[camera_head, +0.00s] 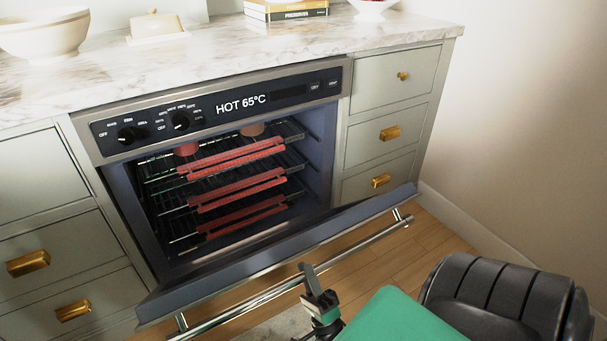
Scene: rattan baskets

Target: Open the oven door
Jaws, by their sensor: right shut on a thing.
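The oven (212,170) is built in under the counter, and its racks show inside. Its door (285,252) is hinged at the bottom and tilted outward, well away from the opening. The silver bar handle (362,243) runs along the door's outer edge. The handle passes partly behind the gripper. My left gripper is not in view.
Red-edged racks (237,188) and small pots (252,130) are in the oven. Drawers with brass knobs (389,133) flank it. A bowl (44,36), a butter dish (155,27) and books (286,10) stand on the marble counter. Wooden floor (425,250) is free on the right.

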